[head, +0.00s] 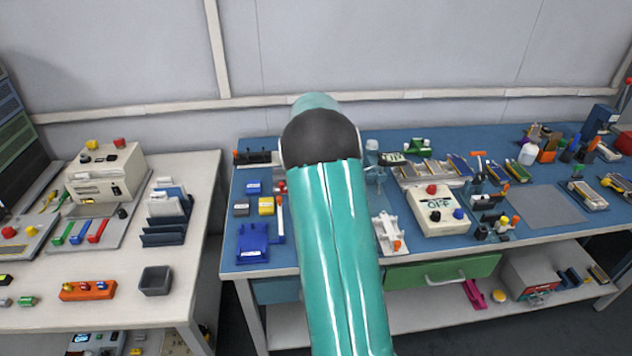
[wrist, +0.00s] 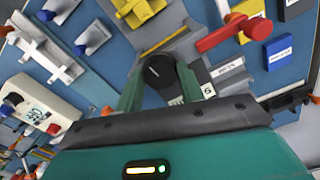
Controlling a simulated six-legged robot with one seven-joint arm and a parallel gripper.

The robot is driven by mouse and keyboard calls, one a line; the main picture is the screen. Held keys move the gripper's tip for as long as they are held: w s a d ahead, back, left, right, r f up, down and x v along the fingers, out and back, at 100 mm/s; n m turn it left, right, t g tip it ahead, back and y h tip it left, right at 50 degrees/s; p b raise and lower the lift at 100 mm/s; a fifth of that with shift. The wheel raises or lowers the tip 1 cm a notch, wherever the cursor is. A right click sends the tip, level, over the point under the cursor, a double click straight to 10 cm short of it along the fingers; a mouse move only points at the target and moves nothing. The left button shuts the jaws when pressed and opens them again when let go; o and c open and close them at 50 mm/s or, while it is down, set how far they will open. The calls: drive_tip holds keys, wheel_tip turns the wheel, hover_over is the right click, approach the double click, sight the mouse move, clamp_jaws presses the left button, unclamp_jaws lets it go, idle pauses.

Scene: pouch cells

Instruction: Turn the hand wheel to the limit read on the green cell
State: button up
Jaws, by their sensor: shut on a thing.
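A small white tag with a digit, perhaps 6, shows beside the right finger. In the head view my arm hides the gripper and the wheel. A small green item (head: 418,146) lies at the back of the blue bench; I cannot tell whether it is the green cell.
A red lever (wrist: 235,32) stands right of the gripper in the wrist view, near yellow and blue blocks. A white table (head: 115,293) with trays is at left.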

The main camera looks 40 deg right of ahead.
drive_tip(key=shift+m, duration=0.6)
drive_tip(key=o, duration=1)
drive_tip(key=shift+r, duration=0.1)
wheel_tip(320, 180, up, 14)
drive_tip(key=shift+f, duration=0.15)
